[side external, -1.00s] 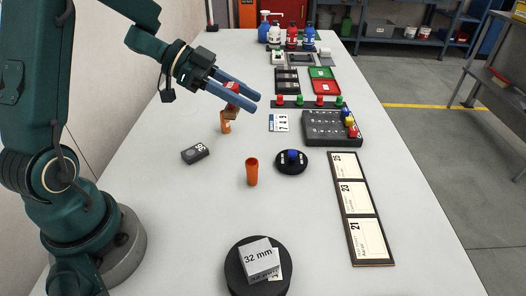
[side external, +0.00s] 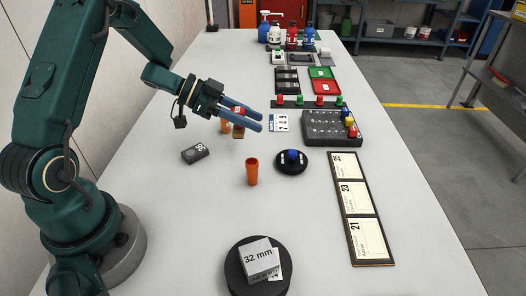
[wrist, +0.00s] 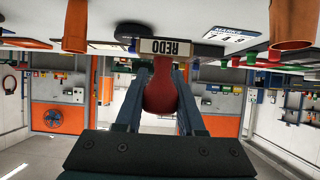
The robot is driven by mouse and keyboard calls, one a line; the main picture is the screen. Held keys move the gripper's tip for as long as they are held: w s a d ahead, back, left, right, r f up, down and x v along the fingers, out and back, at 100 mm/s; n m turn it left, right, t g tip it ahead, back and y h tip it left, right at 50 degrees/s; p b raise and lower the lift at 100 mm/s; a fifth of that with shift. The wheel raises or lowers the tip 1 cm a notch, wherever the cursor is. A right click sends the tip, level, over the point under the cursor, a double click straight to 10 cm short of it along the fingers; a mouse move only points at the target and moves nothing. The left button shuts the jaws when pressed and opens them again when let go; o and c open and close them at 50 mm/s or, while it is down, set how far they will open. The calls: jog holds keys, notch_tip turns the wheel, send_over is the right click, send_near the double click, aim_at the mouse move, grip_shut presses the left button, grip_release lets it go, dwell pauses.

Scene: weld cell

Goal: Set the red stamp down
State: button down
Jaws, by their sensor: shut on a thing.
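My gripper (side external: 258,120) is shut on the red stamp, its two blue fingers on either side of the handle. In the side view the stamp (side external: 239,132) hangs below the fingers, its tan block low over the table, and the fingers partly cover its red handle. In the wrist view the rounded red handle (wrist: 160,95) shows between the fingers, with a "REDO" label on the block beyond it. The stamp looks about upright. I cannot tell whether its underside touches the white table (side external: 200,225).
An orange cup (side external: 252,172) stands in front of the stamp; another (side external: 225,127) is just left of it. A dark block (side external: 195,153) lies to the left, a numbered card (side external: 279,122) to the right. A black round holder (side external: 291,162) is at front right. The table's front left is clear.

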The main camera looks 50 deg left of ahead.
jog(key=shift+x, duration=0.85)
jog(key=shift+s+d+f, duration=0.1)
jog(key=shift+d+f, duration=0.05)
jog(key=shift+f, duration=1.9)
jog(key=shift+f, duration=0.1)
jog(key=c, duration=0.5)
grip_release()
